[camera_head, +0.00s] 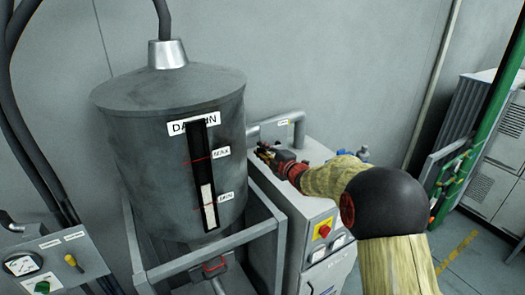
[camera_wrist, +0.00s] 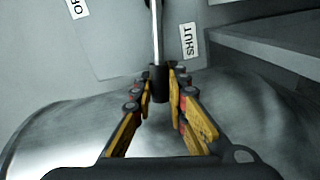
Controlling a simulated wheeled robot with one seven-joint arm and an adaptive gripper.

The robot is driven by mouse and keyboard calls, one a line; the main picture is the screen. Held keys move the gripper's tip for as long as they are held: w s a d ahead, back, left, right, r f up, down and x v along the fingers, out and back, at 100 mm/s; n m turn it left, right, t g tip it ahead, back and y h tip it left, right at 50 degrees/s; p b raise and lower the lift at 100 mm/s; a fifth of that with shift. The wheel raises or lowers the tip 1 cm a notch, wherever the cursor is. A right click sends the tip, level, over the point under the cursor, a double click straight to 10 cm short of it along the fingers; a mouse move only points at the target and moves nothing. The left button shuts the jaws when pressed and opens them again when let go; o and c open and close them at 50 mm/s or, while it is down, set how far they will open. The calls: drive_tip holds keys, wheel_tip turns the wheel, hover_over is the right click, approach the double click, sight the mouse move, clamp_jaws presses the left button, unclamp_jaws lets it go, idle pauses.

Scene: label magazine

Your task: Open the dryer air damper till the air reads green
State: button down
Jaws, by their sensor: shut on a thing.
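My gripper (camera_wrist: 159,82) is shut on the black grip (camera_wrist: 158,92) of a thin metal damper lever (camera_wrist: 155,30) in the wrist view. The lever runs upward in that view between a label cut off at the edge, reading "OP" (camera_wrist: 77,8), and a "SHUT" label (camera_wrist: 188,40); it lies nearer "SHUT". In the head view my gripper (camera_head: 266,153) is beside the pipe on top of the grey dryer cabinet (camera_head: 300,205), and the lever is hidden.
A large grey hopper (camera_head: 150,150) with a marked level window stands left of the cabinet. A red and yellow switch (camera_head: 323,230) is on the cabinet front. A control panel (camera_head: 50,262) is at lower left. A green frame (camera_head: 490,100) stands at right, with open floor before it.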

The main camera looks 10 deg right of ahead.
drive_tip(key=shift+w+d+r+m, duration=0.1)
drive_tip(key=shift+d+r+m, duration=0.15)
drive_tip(key=shift+r+m, duration=0.55)
drive_tip(key=shift+w+d+r+m+y+p, duration=0.1)
drive_tip(key=shift+d+r+m+y+p, duration=0.2)
drive_tip(key=shift+r+m+p, duration=0.55)
drive_tip(key=shift+f+b, duration=0.1)
drive_tip(key=shift+b, duration=0.2)
drive_tip(key=c, duration=1.8)
unclamp_jaws()
drive_tip(key=shift+o, duration=0.2)
drive_tip(key=f+v, duration=0.1)
drive_tip(key=v, duration=1.1)
drive_tip(key=shift+r, duration=0.4)
